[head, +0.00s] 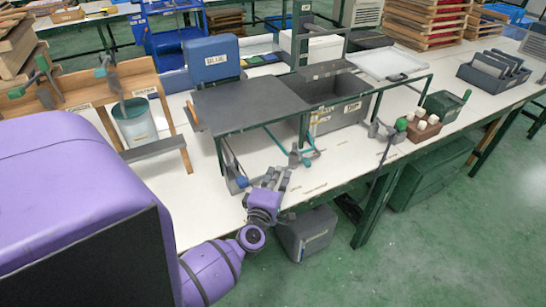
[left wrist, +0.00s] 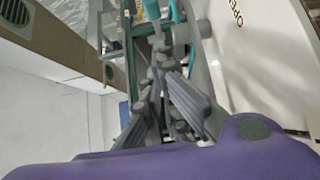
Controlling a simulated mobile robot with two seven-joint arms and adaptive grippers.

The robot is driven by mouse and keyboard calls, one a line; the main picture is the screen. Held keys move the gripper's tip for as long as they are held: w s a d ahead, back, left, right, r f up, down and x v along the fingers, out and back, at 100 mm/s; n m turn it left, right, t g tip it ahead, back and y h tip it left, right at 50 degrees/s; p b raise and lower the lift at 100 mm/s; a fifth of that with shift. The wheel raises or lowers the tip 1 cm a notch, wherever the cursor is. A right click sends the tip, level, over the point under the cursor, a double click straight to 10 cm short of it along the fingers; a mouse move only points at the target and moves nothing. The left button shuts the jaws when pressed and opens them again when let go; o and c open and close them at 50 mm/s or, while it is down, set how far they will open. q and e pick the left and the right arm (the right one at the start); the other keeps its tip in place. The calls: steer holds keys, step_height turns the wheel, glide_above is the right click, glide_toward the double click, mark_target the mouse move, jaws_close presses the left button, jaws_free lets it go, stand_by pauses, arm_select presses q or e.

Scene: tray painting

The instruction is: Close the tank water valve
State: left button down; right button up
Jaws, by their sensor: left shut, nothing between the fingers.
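A grey valve fitting with a teal handle (head: 303,156) sits at the front of the green frame, below the grey tank (head: 340,117). My left gripper (head: 277,176) is at the table's front edge, just left of and nearer than the valve, pointing up toward it. Its fingers are shut and empty. In the left wrist view the ridged grey fingers (left wrist: 172,95) are close together, and teal parts (left wrist: 153,10) and a grey pipe piece show beyond them. I cannot tell whether the fingers touch the valve. My right gripper is not in view.
A dark flat board (head: 245,103) lies on the frame left of the tank. A bucket (head: 136,123) stands left. A grey box (head: 306,236) is below the table edge.

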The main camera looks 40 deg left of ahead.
mark_target(302, 157)
arm_select(q)
steer(key=w, duration=0.4)
steer(key=shift+d, duration=0.25)
steer(key=shift+w+d, duration=0.25)
steer(key=shift+w, duration=0.2)
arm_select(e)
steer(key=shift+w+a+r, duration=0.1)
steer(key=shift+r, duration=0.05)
arm_select(q)
steer(key=shift+d, duration=0.1)
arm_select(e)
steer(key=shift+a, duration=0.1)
arm_select(q)
steer(key=shift+w+d, duration=0.1)
steer(key=shift+d, duration=0.05)
steer(key=shift+n+y, duration=0.3)
steer(key=shift+y, duration=0.1)
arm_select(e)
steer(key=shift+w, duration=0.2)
